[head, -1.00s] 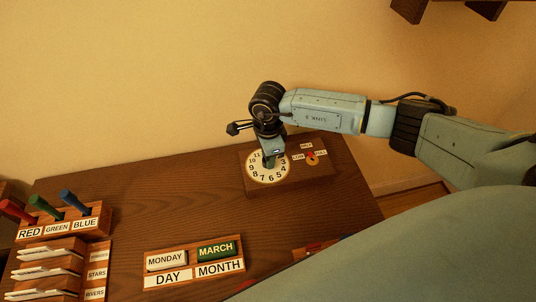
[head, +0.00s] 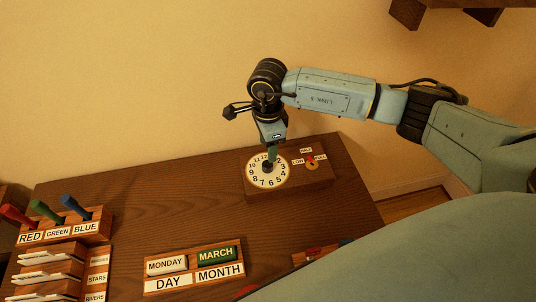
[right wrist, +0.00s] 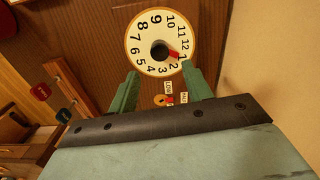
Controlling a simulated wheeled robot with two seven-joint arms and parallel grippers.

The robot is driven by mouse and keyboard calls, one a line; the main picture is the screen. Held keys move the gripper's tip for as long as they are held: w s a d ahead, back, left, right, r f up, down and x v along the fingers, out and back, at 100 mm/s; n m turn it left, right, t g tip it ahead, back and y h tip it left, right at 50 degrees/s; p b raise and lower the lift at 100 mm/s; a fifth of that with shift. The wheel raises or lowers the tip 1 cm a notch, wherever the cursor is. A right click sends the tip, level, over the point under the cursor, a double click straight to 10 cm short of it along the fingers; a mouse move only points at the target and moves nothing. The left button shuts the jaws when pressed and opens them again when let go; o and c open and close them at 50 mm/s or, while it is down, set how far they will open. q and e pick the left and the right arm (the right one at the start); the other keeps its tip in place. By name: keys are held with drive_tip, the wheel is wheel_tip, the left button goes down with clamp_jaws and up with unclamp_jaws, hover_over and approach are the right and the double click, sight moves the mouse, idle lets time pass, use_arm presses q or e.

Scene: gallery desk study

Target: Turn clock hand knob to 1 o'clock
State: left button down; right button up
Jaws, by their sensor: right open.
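The clock dial (head: 254,179) is a white face with black numerals on a wooden box (head: 312,178) at the back right of the desk. Its dark centre knob (head: 267,167) shows just below my right gripper (head: 272,154). In the right wrist view the dial (right wrist: 146,58) shows the dark knob (right wrist: 159,48) with a short red pointer (right wrist: 174,55) directed at about the 1. My right gripper (right wrist: 161,69) is open, its green fingers spread apart and empty, clear of the knob. My left gripper is not in view.
A small LOW/HALF/FULL dial (head: 312,164) sits beside the clock on the same box. A DAY/MONTH holder (head: 195,280) and a coloured peg rack (head: 98,231) stand to the left. The desk's middle (head: 170,215) is clear.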

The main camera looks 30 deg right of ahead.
wheel_tip(320, 180, up, 6)
drive_tip(key=shift+r, duration=0.25)
idle(0.5)
